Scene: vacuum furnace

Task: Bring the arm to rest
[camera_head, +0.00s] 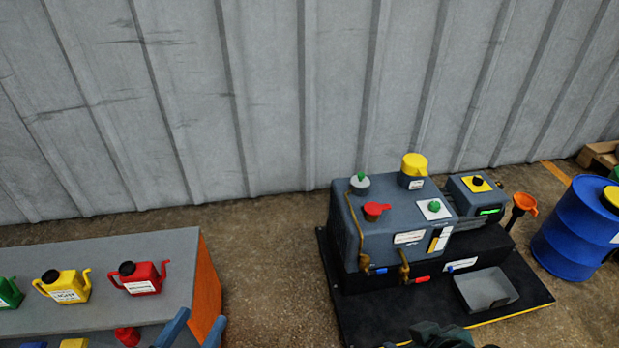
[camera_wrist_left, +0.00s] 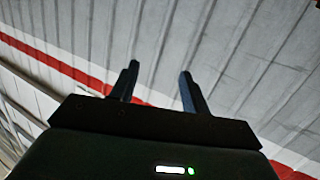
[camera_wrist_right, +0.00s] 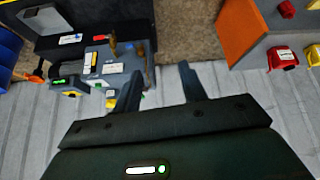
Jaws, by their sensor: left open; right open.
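My left gripper (camera_head: 200,325) shows at the bottom edge of the head view as two blue fingers in front of the grey bench's right end. In the left wrist view its fingers (camera_wrist_left: 158,70) stand apart with nothing between them, against a corrugated wall with a red stripe. My right gripper (camera_wrist_right: 158,72) is open and empty in its wrist view, where the scene appears upside down. A dark part at the bottom of the head view, in front of the machine's base, looks like my right arm. Neither gripper touches anything visible.
The grey pump machine (camera_head: 395,225) stands on a black base with a grey tray (camera_head: 486,290). The grey bench (camera_head: 190,250) holds a red can (camera_head: 141,278) and a yellow can (camera_head: 66,287). Floor between bench and machine is clear.

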